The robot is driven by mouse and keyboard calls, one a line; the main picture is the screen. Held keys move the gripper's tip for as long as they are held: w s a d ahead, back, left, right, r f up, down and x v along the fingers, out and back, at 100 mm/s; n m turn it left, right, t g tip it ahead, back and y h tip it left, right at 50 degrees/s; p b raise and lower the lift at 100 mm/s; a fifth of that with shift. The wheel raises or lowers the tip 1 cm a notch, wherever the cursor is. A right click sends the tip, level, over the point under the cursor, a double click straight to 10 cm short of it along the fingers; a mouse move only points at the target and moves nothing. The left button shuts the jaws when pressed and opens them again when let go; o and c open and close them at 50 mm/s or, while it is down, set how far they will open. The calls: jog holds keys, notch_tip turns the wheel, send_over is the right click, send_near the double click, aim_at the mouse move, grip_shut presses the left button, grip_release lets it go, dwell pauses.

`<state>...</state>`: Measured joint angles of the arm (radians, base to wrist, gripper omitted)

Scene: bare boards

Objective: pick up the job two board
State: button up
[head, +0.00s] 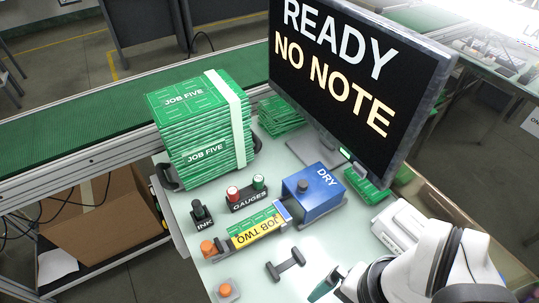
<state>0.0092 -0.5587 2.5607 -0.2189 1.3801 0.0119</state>
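The job two board (266,216) is a small green board with a yellow label reading JOB TWO along its front side. In the head view it lies on the pale bench, between an orange-capped post on its left and a blue box marked DRY (318,196) on its right. Its right end is close to the box; I cannot tell if they touch. My white arm comes in at the lower right, with what looks like my gripper (326,284) at the bottom edge, apart from the board. Its fingers are mostly hidden, so I cannot see whether they are open.
A tall strapped stack of JOB FIVE boards (200,125) stands behind left. The GAUGES holder (247,194) and INK stamp (202,214) stand behind the board. A monitor (355,85) reads READY NO NOTE. A dark bar-shaped rest (286,264) lies in front; bench around it is clear.

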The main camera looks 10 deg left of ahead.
dwell(0.6)
jog(key=n+h, duration=0.2)
jog(key=n, duration=3.1)
send_over(256, 225)
notch_tip(256, 225, down, 3)
notch_tip(256, 225, down, 15)
jog(key=shift+s+f, duration=0.1)
jog(key=c, duration=1.3)
